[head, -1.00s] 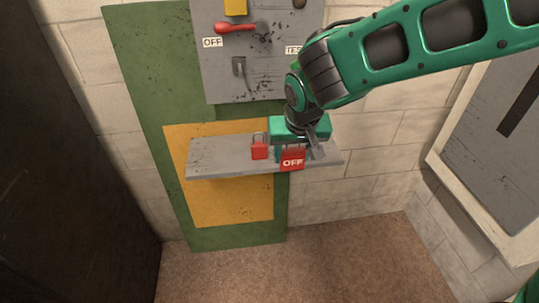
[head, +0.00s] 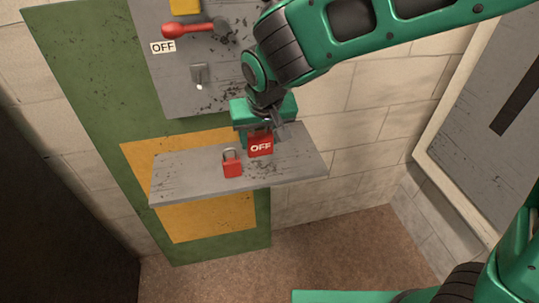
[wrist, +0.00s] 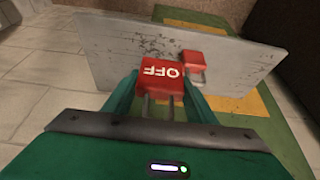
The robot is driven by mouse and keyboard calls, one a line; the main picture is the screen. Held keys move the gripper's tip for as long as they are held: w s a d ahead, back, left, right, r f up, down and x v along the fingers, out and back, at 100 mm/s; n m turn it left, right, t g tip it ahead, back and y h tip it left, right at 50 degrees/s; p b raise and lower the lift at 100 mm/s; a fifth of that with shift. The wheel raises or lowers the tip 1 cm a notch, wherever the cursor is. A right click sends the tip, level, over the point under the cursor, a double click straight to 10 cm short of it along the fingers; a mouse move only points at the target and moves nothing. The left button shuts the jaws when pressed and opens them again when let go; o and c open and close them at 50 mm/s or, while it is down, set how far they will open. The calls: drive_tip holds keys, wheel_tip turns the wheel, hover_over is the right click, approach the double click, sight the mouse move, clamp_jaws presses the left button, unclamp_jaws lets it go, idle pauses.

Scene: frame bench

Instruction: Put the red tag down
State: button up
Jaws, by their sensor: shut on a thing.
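The red tag (head: 261,147) marked OFF is held by my gripper (head: 262,128) over the grey shelf (head: 185,178), near its back edge and right of its middle. In the wrist view the tag (wrist: 168,76) sits between the two green fingers of my gripper (wrist: 163,90), which are shut on it. Whether the tag touches the shelf I cannot tell. A red padlock (head: 232,165) with a grey shackle stands on the shelf just left of the tag; it also shows in the wrist view (wrist: 192,60).
Above the shelf is a grey panel (head: 190,95) with a red lever (head: 188,30), an OFF label (head: 163,47) and a small metal hasp (head: 199,73). The left part and right end of the shelf are clear. A framed grey board (head: 485,150) hangs on the right wall.

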drive_tip(key=w+d+f, duration=0.4)
drive_tip(key=d, duration=0.1)
drive_tip(key=w+d+f, duration=0.1)
drive_tip(key=w+d, duration=0.1)
drive_tip(key=d, duration=0.1)
drive_tip(key=shift+w+f, duration=0.1)
drive_tip(key=shift+f, duration=2.35)
drive_tip(key=o, duration=1.1)
drive_tip(key=shift+f, duration=0.1)
drive_tip(key=shift+c, duration=0.2)
drive_tip(key=v, duration=1.2)
drive_tip(key=shift+w, duration=0.1)
